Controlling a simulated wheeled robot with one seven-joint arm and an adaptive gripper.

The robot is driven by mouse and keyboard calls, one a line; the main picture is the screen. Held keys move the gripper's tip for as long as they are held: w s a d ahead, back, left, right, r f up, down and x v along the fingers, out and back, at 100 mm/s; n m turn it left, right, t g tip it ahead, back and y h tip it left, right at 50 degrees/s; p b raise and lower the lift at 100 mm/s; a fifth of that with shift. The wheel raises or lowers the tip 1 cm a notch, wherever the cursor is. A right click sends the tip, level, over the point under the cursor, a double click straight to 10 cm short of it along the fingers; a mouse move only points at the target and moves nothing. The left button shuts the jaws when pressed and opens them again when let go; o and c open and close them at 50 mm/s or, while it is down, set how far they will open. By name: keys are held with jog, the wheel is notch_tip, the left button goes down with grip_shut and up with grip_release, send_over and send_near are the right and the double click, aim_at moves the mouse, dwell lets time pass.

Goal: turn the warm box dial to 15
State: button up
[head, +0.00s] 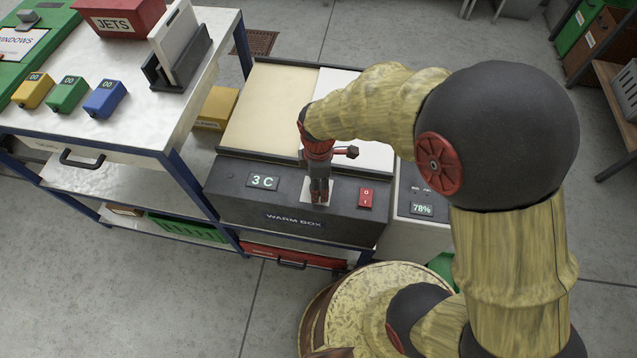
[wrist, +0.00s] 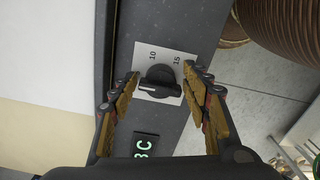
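The warm box (head: 230,205) is a dark box with a tilted front panel; its display (head: 263,181) reads 3 C. In the wrist view its dial (wrist: 160,78) is a black knob with a raised grip bar and a short white mark near the bar's left end. It sits on a pale plate (wrist: 148,52), where 10 and 15 are readable. My gripper (wrist: 161,74) is open, with one finger on either side of the knob; I cannot tell whether they touch it. In the head view my gripper (head: 318,190) covers the dial.
A red rocker switch (head: 366,197) is right of the dial. A box reading 78% (head: 422,209) stands to the right. A workbench (head: 165,125) with coloured blocks is at left.

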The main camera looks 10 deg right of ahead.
jog(key=shift+c, duration=1.2)
jog(key=c, duration=0.6)
jog(key=shift+o, duration=0.2)
jog(key=shift+m+p, duration=0.4)
jog(key=m+p, duration=0.3)
jog(key=m, duration=0.1)
jog(key=shift+s+r+m, duration=0.1)
jog(key=shift+s+m, duration=0.05)
jog(key=shift+m, duration=0.25)
jog(key=m+p, duration=0.3)
jog(key=m, duration=0.2)
jog(key=shift+s+a, duration=0.1)
jog(key=m+p, duration=0.2)
jog(key=m, duration=0.4)
jog(key=shift+a+m, duration=0.15)
jog(key=shift+m, duration=0.25)
jog(key=m+p, duration=0.2)
jog(key=m, duration=0.4)
jog(key=shift+a, duration=0.15)
jog(key=shift+m, duration=0.4)
